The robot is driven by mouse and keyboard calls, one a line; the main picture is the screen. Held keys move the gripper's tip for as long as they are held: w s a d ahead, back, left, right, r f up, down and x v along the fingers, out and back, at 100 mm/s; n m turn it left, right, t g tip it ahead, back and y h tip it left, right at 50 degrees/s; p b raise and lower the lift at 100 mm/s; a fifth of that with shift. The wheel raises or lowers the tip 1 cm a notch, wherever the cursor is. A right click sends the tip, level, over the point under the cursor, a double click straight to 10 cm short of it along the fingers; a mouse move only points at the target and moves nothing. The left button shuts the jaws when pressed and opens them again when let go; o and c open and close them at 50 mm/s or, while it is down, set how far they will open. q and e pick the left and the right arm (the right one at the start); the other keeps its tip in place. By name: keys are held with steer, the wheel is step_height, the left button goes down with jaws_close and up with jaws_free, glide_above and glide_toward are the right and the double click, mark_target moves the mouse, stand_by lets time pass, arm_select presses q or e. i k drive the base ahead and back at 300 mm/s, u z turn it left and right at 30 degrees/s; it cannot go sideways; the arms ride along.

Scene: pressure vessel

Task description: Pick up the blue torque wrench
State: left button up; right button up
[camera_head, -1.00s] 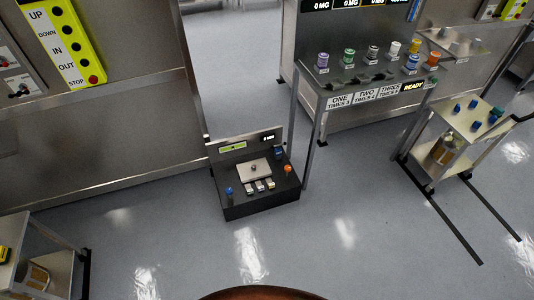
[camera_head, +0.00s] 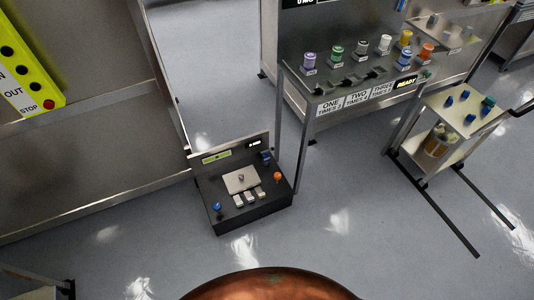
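I cannot make out a blue torque wrench in the head view. Small blue pieces stand on the top of the cart (camera_head: 445,104) at the right, but they look like short caps or knobs, and their kind is too small to tell. A blue knob (camera_head: 217,207) sits on the front left of the black control box on the floor. Neither of my grippers is in view.
The black control box (camera_head: 252,215) stands on the grey floor near the centre. A bench (camera_head: 345,78) with several coloured jars is behind it. A steel wall with a yellow button panel (camera_head: 22,80) is at the left. A rounded copper-coloured surface (camera_head: 270,285) fills the bottom centre.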

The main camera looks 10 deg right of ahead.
mark_target(265, 157)
steer(key=z, duration=0.5)
steer(key=i, duration=0.5)
steer(key=z, duration=0.6)
